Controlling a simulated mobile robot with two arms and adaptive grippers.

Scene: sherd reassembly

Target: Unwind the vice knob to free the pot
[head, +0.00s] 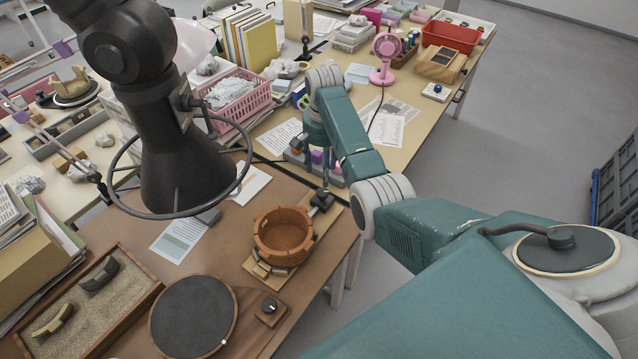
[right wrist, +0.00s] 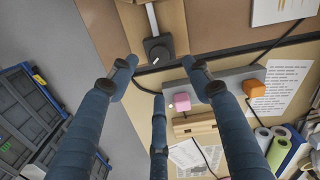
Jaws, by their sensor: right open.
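The brown pot (head: 283,235) is upright and open-topped, held in the wooden vice (head: 262,270) on the brown table. The dark vice knob (head: 322,200) is at the far right end of the vice. In the right wrist view the knob (right wrist: 158,51) is a dark block with a white mark, at the end of a pale rod. My right gripper (head: 320,165) is open above the knob; in its wrist view its blue fingers (right wrist: 160,88) are spread and empty, with the knob beyond their tips. The pot is not seen in the wrist view. My left gripper is not in view.
A black hood with a ring (head: 165,215) hangs over the table's left. A sand tray (head: 150,285) and dark turntable (head: 193,315) lie near the front.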

